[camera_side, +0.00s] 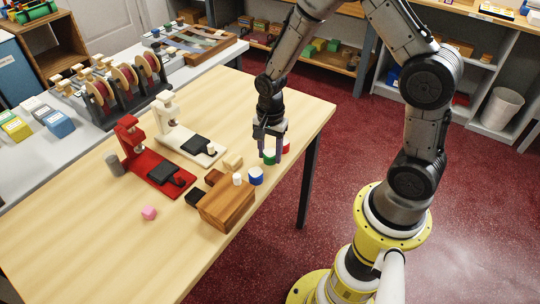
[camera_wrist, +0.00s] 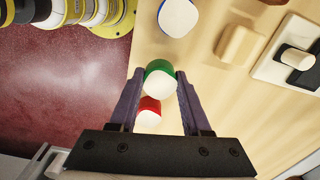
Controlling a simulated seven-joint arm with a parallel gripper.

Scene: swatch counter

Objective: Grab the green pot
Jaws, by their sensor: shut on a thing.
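The green pot (camera_side: 269,157) is a small round pot with a green side and a white top. It is between the fingertips of my gripper (camera_side: 268,141), near the table's right edge in the side view. In the wrist view the green pot (camera_wrist: 159,80) sits between the two fingers of my gripper (camera_wrist: 158,85), which are shut on it. The fingers hide part of its sides. I cannot tell whether it touches the table.
A red pot (camera_wrist: 149,111) stands close beside the green one. A blue pot (camera_side: 256,176), a wooden block (camera_side: 228,204) and a light wood block (camera_side: 233,163) are nearby. A white stand (camera_side: 190,143) and red stand (camera_side: 157,172) are to the left.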

